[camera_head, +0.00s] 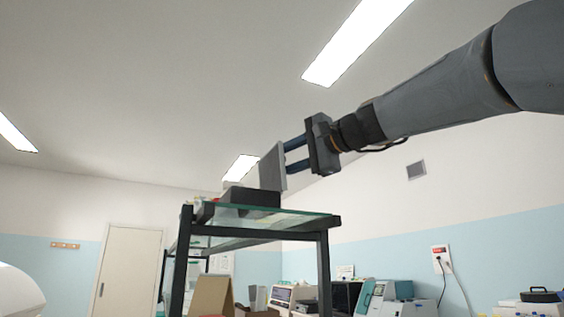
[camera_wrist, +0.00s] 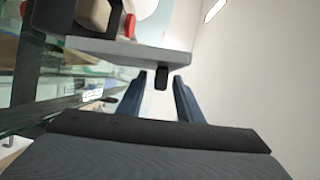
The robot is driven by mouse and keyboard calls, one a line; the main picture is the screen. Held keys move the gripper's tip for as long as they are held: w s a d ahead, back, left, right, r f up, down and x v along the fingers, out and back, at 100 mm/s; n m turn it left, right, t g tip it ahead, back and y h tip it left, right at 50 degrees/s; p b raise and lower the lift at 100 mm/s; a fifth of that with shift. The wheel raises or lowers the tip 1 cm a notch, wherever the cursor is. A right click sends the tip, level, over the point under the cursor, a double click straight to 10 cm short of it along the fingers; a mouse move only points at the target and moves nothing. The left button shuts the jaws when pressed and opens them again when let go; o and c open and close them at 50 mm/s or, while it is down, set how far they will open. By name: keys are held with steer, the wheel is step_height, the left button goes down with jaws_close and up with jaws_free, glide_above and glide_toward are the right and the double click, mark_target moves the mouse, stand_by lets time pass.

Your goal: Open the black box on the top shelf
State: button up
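The black box (camera_head: 250,197) sits on the glass top shelf. A grey lid panel (camera_head: 273,167) stands steeply raised at its right end, so the box looks open. My gripper (camera_head: 287,156) is right of the panel, its fingertips close to or touching it; I cannot tell which. In the wrist view the grey panel (camera_wrist: 120,50) crosses the top, with a small black latch (camera_wrist: 161,77) on its edge. My gripper's fingers (camera_wrist: 162,80) are apart, one on each side of the latch, with gaps beside it. The inside of the box is mostly hidden.
The shelf's glass top (camera_head: 300,216) rests on a dark frame (camera_head: 324,265). Small red and pale items (camera_wrist: 128,27) show beyond the panel in the wrist view. Lab machines (camera_head: 372,296) stand lower behind the shelf.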

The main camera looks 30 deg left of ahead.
mark_target(285, 161)
steer(key=d+b, duration=0.1)
steer(key=d, duration=0.1)
steer(key=d+b, duration=0.1)
steer(key=d, duration=0.1)
steer(key=d+b, duration=0.1)
steer(key=d, duration=0.1)
steer(key=shift+s+d, duration=0.3)
steer(key=shift+s, duration=0.1)
steer(key=shift+s+d+r, duration=0.15)
steer(key=shift+d, duration=0.4)
